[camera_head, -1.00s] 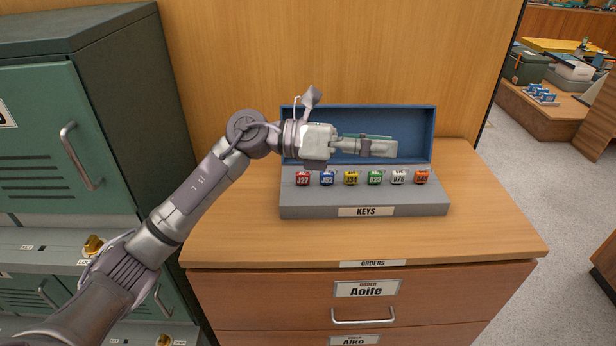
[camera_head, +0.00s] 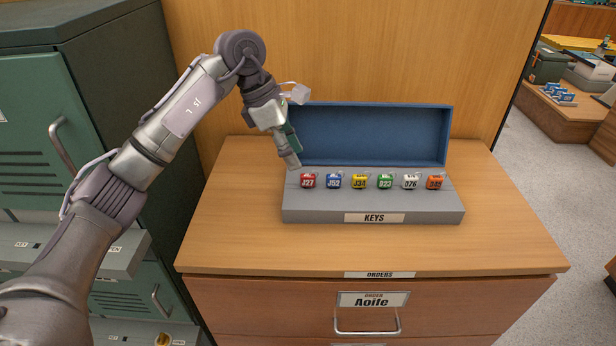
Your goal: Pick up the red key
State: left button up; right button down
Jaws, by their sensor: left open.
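The red key (camera_head: 308,181), with a tag reading J27, sits at the left end of a row of coloured key tags in the grey key box (camera_head: 330,215) labelled KEYS. The box's blue lid (camera_head: 375,135) stands open behind it. My left gripper (camera_head: 292,164) points down just above and slightly left of the red key, apart from it. It is open and holds nothing that I can see; its fingers show nearly edge-on. My right gripper is out of view.
The wooden cabinet top (camera_head: 510,230) is clear around the box. Green lockers (camera_head: 60,110) stand at the left.

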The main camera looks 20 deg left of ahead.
aim_at(306, 175)
pick_arm(q)
jog(key=shift+d+f, duration=0.15)
jog(key=shift+f, duration=0.2)
jog(key=p+x, duration=0.1)
jog(key=x, duration=0.1)
jog(key=p+x, duration=0.2)
jog(key=shift+d+f, duration=0.25)
jog(key=shift+d, duration=0.1)
jog(key=shift+w+d+f, duration=0.1)
jog(key=shift+w+f, duration=0.05)
jog(key=shift+f, duration=0.25)
grip_shut()
